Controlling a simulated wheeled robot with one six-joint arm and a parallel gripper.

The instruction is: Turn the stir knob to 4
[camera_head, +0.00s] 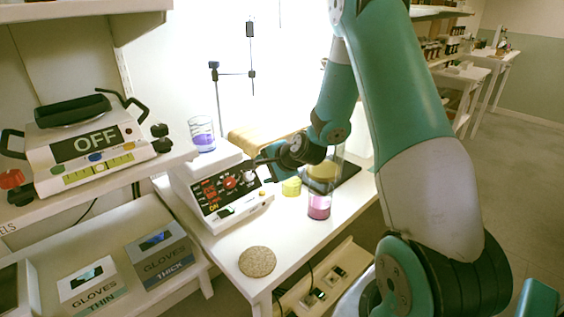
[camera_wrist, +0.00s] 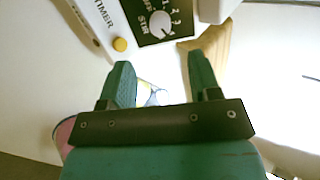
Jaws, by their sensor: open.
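The stir knob (camera_wrist: 161,22) is a round white knob on a black panel, with "STIR" and small numbers around it in the wrist view. Which number it points to is too small to tell. In the head view a white knob (camera_head: 249,177) sits at the right of the black panel of the white stirrer (camera_head: 195,205). My gripper (camera_wrist: 162,78) is open and empty. Its two teal fingers are spread apart, short of the knob, which lies beyond the gap between them. In the head view my gripper (camera_head: 262,162) is close to the panel's right side, its tips hard to make out.
A beaker with purple liquid (camera_head: 203,143) stands on the stirrer's top. A pink beaker (camera_head: 319,207) and a yellow one (camera_head: 291,187) stand right of it, near my arm. A round cork mat (camera_head: 257,262) lies in front. The table around the mat is clear.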

